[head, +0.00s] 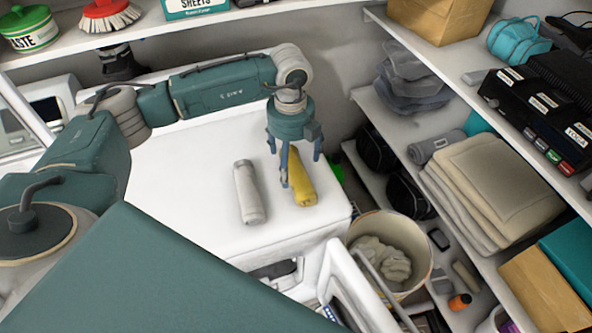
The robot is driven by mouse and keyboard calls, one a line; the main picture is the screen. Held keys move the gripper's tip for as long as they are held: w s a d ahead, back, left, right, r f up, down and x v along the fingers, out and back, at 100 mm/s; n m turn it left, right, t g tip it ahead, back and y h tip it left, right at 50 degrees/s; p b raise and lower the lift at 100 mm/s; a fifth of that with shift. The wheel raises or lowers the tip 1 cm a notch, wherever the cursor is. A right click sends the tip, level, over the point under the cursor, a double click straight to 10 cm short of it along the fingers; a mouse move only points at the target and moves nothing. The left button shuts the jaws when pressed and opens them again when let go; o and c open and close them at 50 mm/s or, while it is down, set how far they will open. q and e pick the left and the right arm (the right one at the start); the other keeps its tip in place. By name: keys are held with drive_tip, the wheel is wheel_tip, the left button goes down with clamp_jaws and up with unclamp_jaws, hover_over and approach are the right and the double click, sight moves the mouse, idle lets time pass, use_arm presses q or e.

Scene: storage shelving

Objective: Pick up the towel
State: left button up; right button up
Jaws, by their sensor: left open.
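A yellow roll (304,190), which looks like a rolled towel, lies on the white surface (195,170). A pale grey-beige roll (249,190) lies to its left. My left gripper (290,172) points down over the yellow roll with its fingers spread. One finger covers part of that roll; I cannot tell whether it touches. Nothing shows held between the fingers. A stack of folded beige towels (490,185) lies on the right shelf, and a small grey roll (436,146) lies by it. My right gripper is out of view.
A bin with crumpled white cloth (378,226) stands off the white surface's right corner. Shelves on the right hold a black device (540,108) and dark bags. A shelf above the arm holds a red brush (110,14) and a green tin (28,28).

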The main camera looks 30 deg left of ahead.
sight(292, 170)
use_arm(q)
drive_tip(key=shift+w+f+p, duration=0.15)
drive_tip(key=shift+f+p, duration=0.15)
drive_tip(key=shift+f, duration=0.1)
drive_tip(key=f+p, duration=0.1)
drive_tip(key=f, duration=0.1)
drive_tip(key=f+p, duration=0.1)
drive_tip(key=shift+w+a+f+p, duration=0.2)
drive_tip(key=shift+f+p, duration=0.15)
drive_tip(key=shift+s+f, duration=0.1)
drive_tip(key=shift+f, duration=0.5)
drive_tip(key=c, duration=1.4)
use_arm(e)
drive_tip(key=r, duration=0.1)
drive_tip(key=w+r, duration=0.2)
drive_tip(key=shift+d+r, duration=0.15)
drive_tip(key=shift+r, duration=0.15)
